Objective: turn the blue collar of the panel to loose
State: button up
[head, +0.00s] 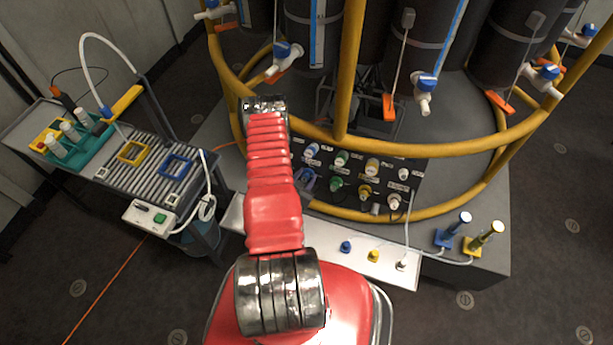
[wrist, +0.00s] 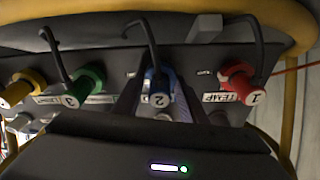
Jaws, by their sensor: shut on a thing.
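The blue collar (wrist: 160,84) sits on the dark panel in the wrist view, with a white end marked 2. My gripper (wrist: 157,104) has a finger on either side of it and is shut on it. The fingers and my gripper body hide its sides and lower part. In the head view the panel (head: 425,184) stands low inside the yellow rail. My arm covers the panel's left part there and my gripper cannot be made out clearly.
A green collar (wrist: 88,80) and a red collar (wrist: 238,82) flank the blue one, with black hooked rods close by. A yellow rail (head: 450,149) curves around the panel. A bench with rollers (head: 150,165) stands left. Open floor lies at the lower left.

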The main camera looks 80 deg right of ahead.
jog(key=shift+a+n, duration=0.1)
jog(key=shift+n, duration=0.5)
jog(key=n, duration=0.4)
jog(key=shift+t, duration=0.4)
jog(key=n+t, duration=0.1)
jog(key=n, duration=0.8)
jog(key=shift+n+t+y, duration=0.3)
jog(key=shift+n, duration=0.1)
jog(key=n, duration=0.4)
jog(key=shift+w+a+y, duration=0.1)
jog(key=shift+y, duration=0.3)
jog(key=shift+f+n, duration=0.1)
jog(key=shift+n, duration=0.2)
jog(key=o, duration=1.1)
jog(key=shift+c, duration=0.2)
